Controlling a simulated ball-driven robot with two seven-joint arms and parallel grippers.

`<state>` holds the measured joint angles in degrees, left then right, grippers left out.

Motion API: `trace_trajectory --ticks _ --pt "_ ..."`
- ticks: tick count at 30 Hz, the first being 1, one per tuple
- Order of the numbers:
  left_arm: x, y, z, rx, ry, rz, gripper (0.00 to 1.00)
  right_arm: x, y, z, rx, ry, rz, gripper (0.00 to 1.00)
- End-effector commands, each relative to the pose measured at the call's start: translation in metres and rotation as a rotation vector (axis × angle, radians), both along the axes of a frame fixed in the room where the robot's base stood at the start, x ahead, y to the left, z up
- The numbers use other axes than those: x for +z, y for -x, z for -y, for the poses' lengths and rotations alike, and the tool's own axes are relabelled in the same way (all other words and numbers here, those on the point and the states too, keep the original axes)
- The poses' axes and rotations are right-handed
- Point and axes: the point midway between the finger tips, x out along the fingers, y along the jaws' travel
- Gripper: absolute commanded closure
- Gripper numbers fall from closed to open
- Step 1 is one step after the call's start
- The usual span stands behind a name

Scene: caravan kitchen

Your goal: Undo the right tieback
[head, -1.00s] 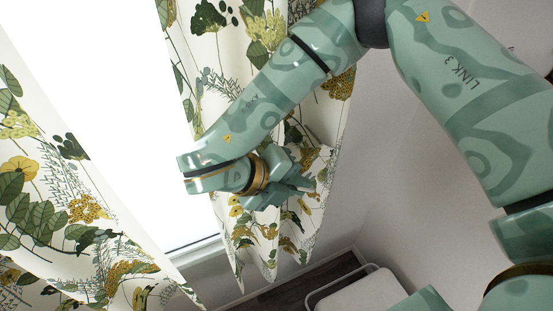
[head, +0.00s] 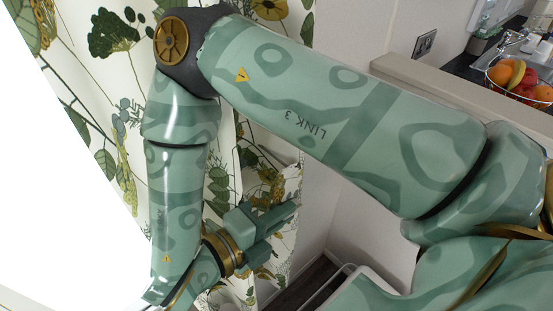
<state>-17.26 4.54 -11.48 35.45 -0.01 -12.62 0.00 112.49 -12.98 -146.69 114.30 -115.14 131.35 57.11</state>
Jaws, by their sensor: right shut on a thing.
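The right curtain (head: 270,110), white with a leaf and flower print, hangs behind my right arm. It looks gathered at about the height of my right gripper. The right tieback (head: 289,180) appears to be a band of the same print at the curtain's right edge, hard to tell from the folds. My right gripper (head: 290,213) is at this edge, pointing right, and is shut on the tieback. Its fingers and wrist hide part of the band, and its fastening does not show. My left gripper is not in view.
The bright window (head: 70,215) is on the left. A pale wall (head: 340,130) is right of the curtain. A white-edged seat or table (head: 345,283) is low in the middle. A fruit bowl (head: 520,84) stands on the counter at the upper right.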

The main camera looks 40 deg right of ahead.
Motion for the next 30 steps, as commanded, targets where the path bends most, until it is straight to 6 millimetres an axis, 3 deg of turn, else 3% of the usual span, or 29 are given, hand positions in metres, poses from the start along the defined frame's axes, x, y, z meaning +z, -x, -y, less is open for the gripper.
trace_trajectory --ticks 10,11,12,13,30 --pt "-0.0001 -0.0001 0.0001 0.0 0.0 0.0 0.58 -0.0005 -0.0003 -0.0004 0.003 -0.001 -0.001 1.0" --pt "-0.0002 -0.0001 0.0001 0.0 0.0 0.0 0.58 -0.0005 -0.0003 -0.0005 0.003 -0.002 -0.002 0.82" --pt "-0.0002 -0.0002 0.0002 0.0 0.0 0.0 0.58 -0.0005 -0.0003 -0.0005 0.003 -0.002 -0.002 0.71" --pt "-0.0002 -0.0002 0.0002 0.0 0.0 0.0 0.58 -0.0005 -0.0003 -0.0005 0.003 -0.002 -0.002 0.68" --pt "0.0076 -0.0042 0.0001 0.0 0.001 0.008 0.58 0.0045 -0.0011 -0.0029 -0.001 -0.039 0.0 0.68"
